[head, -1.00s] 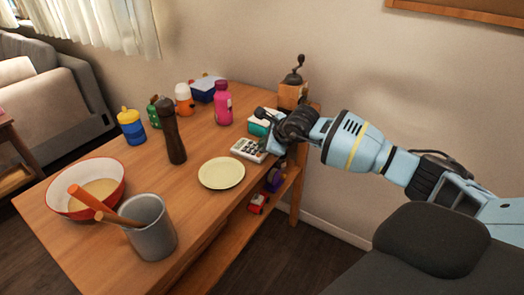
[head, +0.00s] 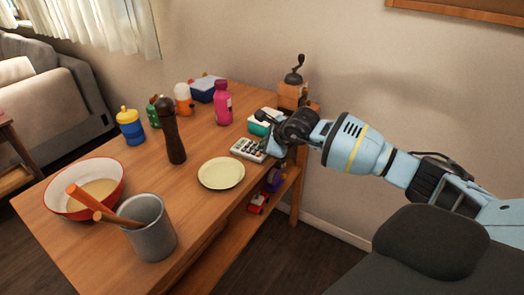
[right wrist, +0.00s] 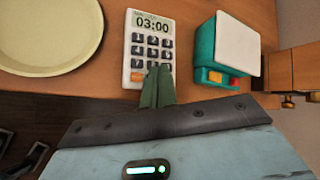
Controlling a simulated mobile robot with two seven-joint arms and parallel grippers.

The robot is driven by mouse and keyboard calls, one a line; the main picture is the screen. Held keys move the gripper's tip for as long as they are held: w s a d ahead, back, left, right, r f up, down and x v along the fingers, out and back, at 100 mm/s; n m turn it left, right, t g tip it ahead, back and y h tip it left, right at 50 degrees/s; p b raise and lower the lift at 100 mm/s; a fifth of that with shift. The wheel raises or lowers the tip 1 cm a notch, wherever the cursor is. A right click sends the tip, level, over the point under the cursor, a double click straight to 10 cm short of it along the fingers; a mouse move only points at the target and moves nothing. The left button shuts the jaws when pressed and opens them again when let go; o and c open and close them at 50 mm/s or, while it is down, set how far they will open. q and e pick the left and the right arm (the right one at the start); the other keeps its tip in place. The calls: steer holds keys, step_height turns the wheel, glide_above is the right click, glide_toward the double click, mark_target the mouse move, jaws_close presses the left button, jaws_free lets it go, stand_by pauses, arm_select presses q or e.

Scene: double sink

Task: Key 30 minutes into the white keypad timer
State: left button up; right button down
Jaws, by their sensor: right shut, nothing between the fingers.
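The white keypad timer (head: 248,149) lies on the wooden table by its right edge. In the right wrist view the timer (right wrist: 137,46) shows its dark number keys, and its display reads 03:00. My right gripper (head: 270,147) is shut and empty, at the right side of the timer in the head view. In the right wrist view its closed fingertips (right wrist: 158,72) are over the lower keys and hide some of them. I cannot tell whether they touch a key. My left gripper is not in view.
A cream plate (head: 222,173) lies beside the timer. A teal box with a white top (head: 262,120) stands behind it, near the wooden grinder (head: 291,90). A dark pepper mill (head: 171,132), a pink bottle (head: 222,103) and a grey pot (head: 149,230) stand further left.

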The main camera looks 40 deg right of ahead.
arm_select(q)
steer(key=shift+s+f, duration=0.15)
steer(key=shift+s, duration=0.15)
arm_select(e)
steer(key=shift+f, duration=0.35)
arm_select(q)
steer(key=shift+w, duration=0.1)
arm_select(e)
steer(key=shift+r, duration=0.8)
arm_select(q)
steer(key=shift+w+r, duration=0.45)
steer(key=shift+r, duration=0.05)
